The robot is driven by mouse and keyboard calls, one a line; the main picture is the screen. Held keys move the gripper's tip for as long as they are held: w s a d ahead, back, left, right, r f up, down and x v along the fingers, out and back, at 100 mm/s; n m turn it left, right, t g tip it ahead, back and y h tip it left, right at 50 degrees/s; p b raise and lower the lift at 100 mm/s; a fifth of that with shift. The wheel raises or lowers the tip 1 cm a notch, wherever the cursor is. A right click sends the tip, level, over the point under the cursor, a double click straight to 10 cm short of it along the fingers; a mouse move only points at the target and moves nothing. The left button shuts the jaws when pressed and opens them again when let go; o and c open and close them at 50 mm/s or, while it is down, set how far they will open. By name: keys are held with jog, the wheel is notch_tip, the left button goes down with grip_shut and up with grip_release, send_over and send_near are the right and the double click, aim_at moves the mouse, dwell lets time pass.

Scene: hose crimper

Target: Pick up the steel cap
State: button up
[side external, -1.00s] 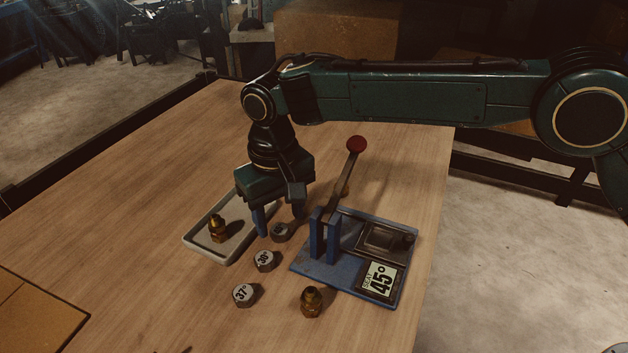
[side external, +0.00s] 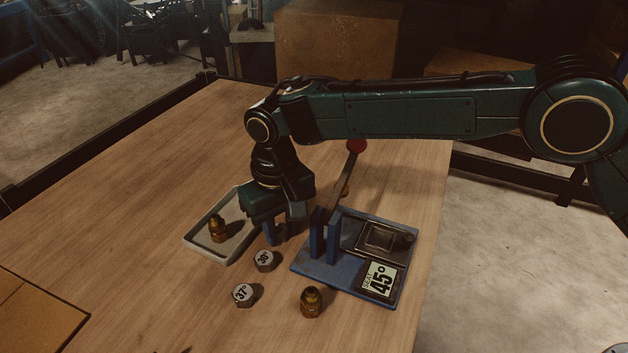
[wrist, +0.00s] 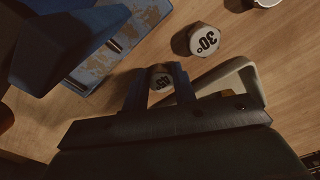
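Three grey hex steel caps stand on the table. The 30° cap (side external: 264,261) and the 37° cap (side external: 243,295) stand free in the side view. The 30° cap also shows in the wrist view (wrist: 204,39). The third cap (wrist: 161,79), with a mark that seems to read 45, is between my fingers in the wrist view. In the side view it is hidden by my gripper (side external: 284,234). My gripper points down, low at the table, with its blue fingers open on either side of this cap. I cannot tell whether they touch it.
The blue crimper base (side external: 330,267) with its seat plate marked 45° (side external: 380,280) and red-knobbed lever (side external: 356,146) stands close right of my gripper. A pale tray (side external: 236,250) holding a brass fitting (side external: 217,229) is close left. Another brass fitting (side external: 311,302) stands in front.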

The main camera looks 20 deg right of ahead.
aim_at(282, 231)
jog(key=c, duration=0.3)
jog(key=shift+r, duration=0.1)
notch_tip(282, 231, up, 20)
jog(key=shift+f, duration=0.15)
dwell(0.8)
dwell(0.5)
jog(key=shift+w+d, duration=0.1)
